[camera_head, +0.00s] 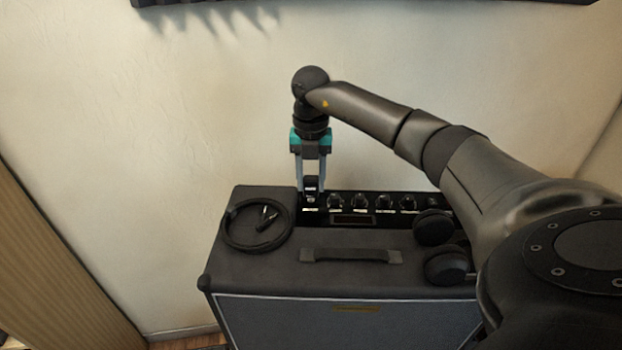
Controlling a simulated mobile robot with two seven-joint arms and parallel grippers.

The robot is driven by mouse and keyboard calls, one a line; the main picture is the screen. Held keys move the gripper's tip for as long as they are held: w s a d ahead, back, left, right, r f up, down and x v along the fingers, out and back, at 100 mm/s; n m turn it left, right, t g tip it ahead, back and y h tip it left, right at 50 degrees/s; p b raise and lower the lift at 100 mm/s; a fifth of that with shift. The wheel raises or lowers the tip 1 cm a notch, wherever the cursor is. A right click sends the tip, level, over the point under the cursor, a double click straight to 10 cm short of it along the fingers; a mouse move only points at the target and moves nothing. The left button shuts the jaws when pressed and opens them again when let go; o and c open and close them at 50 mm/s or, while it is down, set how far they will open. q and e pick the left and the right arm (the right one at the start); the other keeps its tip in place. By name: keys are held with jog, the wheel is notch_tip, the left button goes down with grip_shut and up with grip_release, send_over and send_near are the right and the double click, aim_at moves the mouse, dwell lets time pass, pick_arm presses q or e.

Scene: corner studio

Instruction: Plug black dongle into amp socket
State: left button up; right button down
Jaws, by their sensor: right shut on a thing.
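The amp (260,270) is a dark grey cabinet with a handle on top and a black control panel (352,222) along its back edge. My right gripper (311,188) points down at the left end of that panel. It is shut on the small black dongle (311,184), which sits between the fingertips at panel level. The amp socket is hidden beneath the dongle and fingers, so I cannot tell whether the dongle is inside it or just above it. My left gripper is not in view.
A coiled black cable (230,238) with its plugs lies on the amp's top left. Black headphones (445,265) rest on the right, under my right arm. A row of knobs (383,202) lines the panel. A wall stands close behind, and a slatted wooden surface (50,270) is at the left.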

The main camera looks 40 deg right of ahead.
jog(key=shift+f, duration=0.35)
jog(key=shift+c, duration=1.8)
grip_release()
jog(key=shift+r, duration=0.15)
notch_tip(320, 180, up, 15)
